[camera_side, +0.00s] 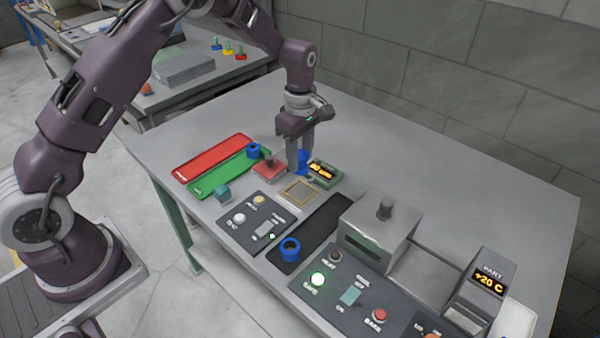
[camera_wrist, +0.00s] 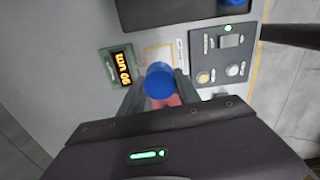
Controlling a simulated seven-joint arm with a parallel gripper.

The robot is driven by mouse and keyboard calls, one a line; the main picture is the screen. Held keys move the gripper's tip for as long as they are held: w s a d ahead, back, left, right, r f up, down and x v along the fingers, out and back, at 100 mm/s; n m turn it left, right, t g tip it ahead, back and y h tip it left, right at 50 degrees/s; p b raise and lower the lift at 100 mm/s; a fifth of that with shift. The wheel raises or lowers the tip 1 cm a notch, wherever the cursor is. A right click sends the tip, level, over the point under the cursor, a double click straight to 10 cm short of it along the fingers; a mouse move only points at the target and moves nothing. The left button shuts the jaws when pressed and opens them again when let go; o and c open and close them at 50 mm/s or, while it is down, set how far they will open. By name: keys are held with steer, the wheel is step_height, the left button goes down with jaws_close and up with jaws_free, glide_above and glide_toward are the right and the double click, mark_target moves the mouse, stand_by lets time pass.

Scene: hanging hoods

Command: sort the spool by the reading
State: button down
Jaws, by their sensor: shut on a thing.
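My gripper (camera_side: 300,168) points down over the middle of the table, shut on a blue spool (camera_side: 304,158) that its fingers partly hide. In the wrist view the spool (camera_wrist: 159,80) sits between the fingertips, in front of a yellow-framed pad (camera_side: 299,193). I cannot tell how high it is above the table. A green-cased display (camera_side: 325,172) next to it shows an orange reading that looks like 90 um; it also shows in the wrist view (camera_wrist: 121,67). A red tray (camera_side: 205,160) and a green tray (camera_side: 215,180) lie left. One blue spool (camera_side: 253,150) stands on the green tray.
Another blue spool (camera_side: 290,249) stands on a black mat (camera_side: 325,227). A grey hood (camera_side: 382,225) stands right, with a button panel (camera_side: 340,290) in front and a +20 C display (camera_side: 487,280) beyond. A red block (camera_side: 268,168) and a small button panel (camera_side: 250,217) lie near the gripper.

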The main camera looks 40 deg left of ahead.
steer(key=s+a+f+n, duration=0.1)
steer(key=s+a+n, duration=0.25)
steer(key=a, duration=0.65)
steer(key=s+a+n, duration=0.2)
steer(key=s+a, duration=0.3)
steer(key=a, duration=0.6)
steer(key=shift+d+f, duration=0.15)
steer(key=shift+f, duration=1.4)
steer(key=shift+d+f, duration=0.1)
steer(key=shift+f, duration=1.45)
steer(key=shift+f, duration=0.55)
steer(key=c, duration=0.8)
jaws_free()
